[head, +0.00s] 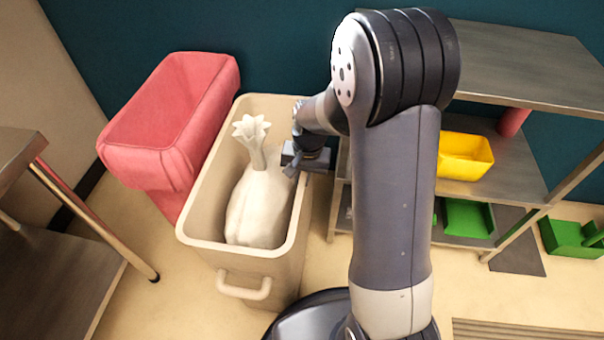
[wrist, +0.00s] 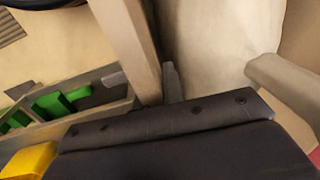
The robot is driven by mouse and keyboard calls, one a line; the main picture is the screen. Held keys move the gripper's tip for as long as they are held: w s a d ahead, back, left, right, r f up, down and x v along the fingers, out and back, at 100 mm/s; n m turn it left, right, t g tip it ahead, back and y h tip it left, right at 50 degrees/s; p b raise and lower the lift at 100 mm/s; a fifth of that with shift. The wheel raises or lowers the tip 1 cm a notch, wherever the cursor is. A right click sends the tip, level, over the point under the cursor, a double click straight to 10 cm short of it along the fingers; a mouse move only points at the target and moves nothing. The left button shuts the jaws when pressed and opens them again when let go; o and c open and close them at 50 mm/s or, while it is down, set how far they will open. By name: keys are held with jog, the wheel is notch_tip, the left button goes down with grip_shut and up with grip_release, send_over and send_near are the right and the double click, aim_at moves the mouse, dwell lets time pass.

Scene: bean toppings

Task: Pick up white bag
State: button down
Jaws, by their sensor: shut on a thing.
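The white bag (head: 260,207), with a tied, flared top, sits upright inside the beige bin (head: 237,256). My gripper (head: 291,160) is at the bin's right rim, beside the bag's upper right side. In the wrist view, the white bag (wrist: 215,35) fills the space between the fingers of my gripper (wrist: 222,78). One finger lies between the bag and the bin's wall (wrist: 128,45), the other on the bag's far side. My gripper is shut on the bag. The fingertips are hard to make out in the head view.
A red bin (head: 160,155) stands left of the beige bin. A metal shelf (head: 520,60) at the right holds a yellow bin (head: 465,155) and a green tray (head: 466,218). A green container (head: 570,238) lies on the floor at far right. A metal table (head: 50,270) stands at left.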

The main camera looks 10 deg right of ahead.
jog(key=shift+w+f+b, duration=0.15)
jog(key=shift+f+b, duration=0.2)
jog(key=shift+f, duration=0.8)
jog(key=c, duration=1.9)
grip_release()
jog(key=shift+s+f, duration=0.2)
jog(key=shift+f, duration=0.1)
jog(key=shift+c, duration=0.2)
jog(key=o, duration=0.4)
jog(key=shift+r, duration=0.1)
jog(key=r+p, duration=0.1)
jog(key=r, duration=0.3)
jog(key=r+p, duration=0.1)
jog(key=r, duration=0.3)
jog(key=d+r+p, duration=0.1)
jog(key=r, duration=0.3)
jog(key=shift+s+p, duration=0.25)
jog(key=shift+p, duration=0.05)
jog(key=shift+f, duration=0.15)
